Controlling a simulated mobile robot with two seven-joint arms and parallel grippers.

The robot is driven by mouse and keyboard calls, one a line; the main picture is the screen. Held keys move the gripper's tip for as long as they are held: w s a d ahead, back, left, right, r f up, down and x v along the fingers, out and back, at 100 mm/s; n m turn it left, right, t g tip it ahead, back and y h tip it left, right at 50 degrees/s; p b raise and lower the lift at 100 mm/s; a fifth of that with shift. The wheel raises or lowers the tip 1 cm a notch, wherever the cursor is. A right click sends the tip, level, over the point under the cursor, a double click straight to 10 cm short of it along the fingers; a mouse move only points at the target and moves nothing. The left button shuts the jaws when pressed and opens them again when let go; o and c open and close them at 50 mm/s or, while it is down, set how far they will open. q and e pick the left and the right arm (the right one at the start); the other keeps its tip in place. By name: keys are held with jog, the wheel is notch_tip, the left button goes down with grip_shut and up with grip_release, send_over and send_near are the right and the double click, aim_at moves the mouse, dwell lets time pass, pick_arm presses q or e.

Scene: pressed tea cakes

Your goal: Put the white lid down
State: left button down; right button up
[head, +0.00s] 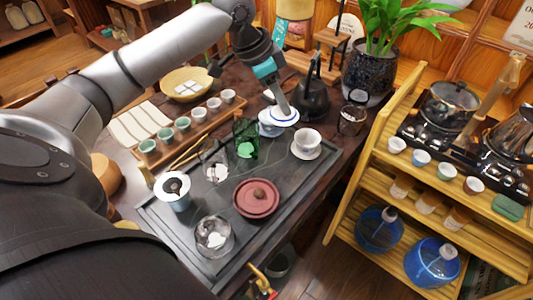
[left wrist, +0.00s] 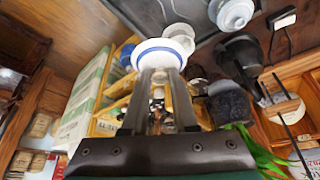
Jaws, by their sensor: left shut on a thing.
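The white lid (head: 288,119) with a blue ring is in my left gripper (head: 281,105), whose fingers are shut on it. In the left wrist view the lid (left wrist: 158,52) sits at the tips of the two fingers (left wrist: 160,75). In the head view a white vessel with a blue band (head: 267,129) stands just left of and below the lid, partly overlapped by it. I cannot tell whether the two touch. My right gripper is not in view.
A black kettle (head: 311,98) stands close behind the lid. A wooden shelf (head: 350,190) stands right.

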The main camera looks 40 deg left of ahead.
pick_arm(q)
jog(key=shift+s+f, duration=0.2)
jog(key=shift+s, duration=0.05)
jog(key=shift+s+f+b, duration=0.1)
jog(key=shift+f+b, duration=0.2)
jog(key=shift+f, duration=0.05)
notch_tip(320, 180, down, 19)
jog(key=b, duration=0.5)
jog(key=shift+a+f, duration=0.1)
jog(key=shift+f, duration=0.15)
jog(key=shift+r, duration=0.1)
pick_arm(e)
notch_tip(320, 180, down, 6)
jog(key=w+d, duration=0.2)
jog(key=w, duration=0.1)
pick_arm(q)
jog(key=c, duration=0.8)
grip_release()
jog(key=shift+o, duration=0.6)
jog(key=p+v, duration=0.3)
jog(key=v, duration=0.9)
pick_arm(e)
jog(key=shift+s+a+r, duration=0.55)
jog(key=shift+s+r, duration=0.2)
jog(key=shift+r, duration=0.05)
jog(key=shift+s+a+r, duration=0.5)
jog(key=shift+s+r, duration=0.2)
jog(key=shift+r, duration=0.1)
